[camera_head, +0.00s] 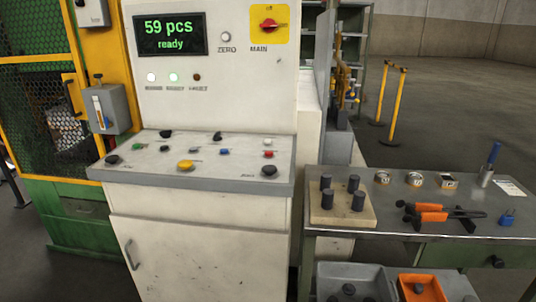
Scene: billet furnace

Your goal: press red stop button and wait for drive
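The sloped control desk (215,178) of the white cabinet carries several buttons and knobs. The display (169,35) reads "59 pcs ready". White and green lamps (174,77) are lit. Neither gripper is in view.
A red MAIN switch (269,25) sits on a yellow plate above. A yellow-framed mesh guard (50,100) stands left. Open floor lies behind the bench.

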